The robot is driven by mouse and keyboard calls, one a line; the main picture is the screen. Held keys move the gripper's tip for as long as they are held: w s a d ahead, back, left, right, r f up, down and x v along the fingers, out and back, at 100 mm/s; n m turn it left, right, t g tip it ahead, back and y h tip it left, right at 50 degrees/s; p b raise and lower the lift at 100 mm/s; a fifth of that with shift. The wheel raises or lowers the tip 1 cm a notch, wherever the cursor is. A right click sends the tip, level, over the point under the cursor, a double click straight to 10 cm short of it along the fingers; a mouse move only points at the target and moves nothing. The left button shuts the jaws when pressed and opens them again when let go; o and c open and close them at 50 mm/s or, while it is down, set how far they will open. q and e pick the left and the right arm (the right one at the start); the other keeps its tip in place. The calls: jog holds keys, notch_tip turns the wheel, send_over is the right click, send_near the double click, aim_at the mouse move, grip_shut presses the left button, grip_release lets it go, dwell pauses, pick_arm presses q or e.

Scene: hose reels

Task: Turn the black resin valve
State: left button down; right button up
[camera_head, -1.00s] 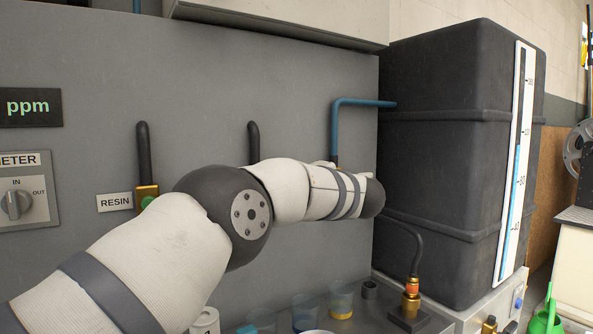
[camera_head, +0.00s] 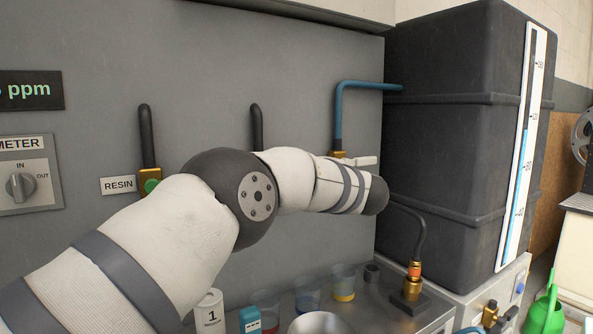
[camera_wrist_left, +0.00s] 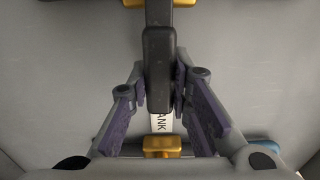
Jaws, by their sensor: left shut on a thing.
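In the left wrist view, a black bar-shaped handle (camera_wrist_left: 158,60) stands between the fingers of my left gripper (camera_wrist_left: 160,88), which are closed on it. Behind it is a white label (camera_wrist_left: 160,124) whose visible letters read "ANK". In the head view my left arm covers the gripper and the handle. The "RESIN" label (camera_head: 118,185) is on the grey panel, beside a brass fitting (camera_head: 151,182) with a green spot and a black pipe (camera_head: 146,135) above it. I cannot tell whether the gripped handle belongs to that fitting. My right gripper is not in view.
A large dark tank (camera_head: 455,140) with a level gauge (camera_head: 521,150) stands at the right. A blue pipe (camera_head: 341,115) runs into it. Cups (camera_head: 307,294), a bowl (camera_head: 318,323) and a brass fitting (camera_head: 412,289) stand on the bench below my arm.

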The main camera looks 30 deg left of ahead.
pick_arm(q)
jog(key=c, duration=1.4)
grip_release()
jog(key=shift+a, duration=0.1)
jog(key=shift+c, duration=0.2)
jog(key=v, duration=1.2)
jog(key=shift+f, duration=0.15)
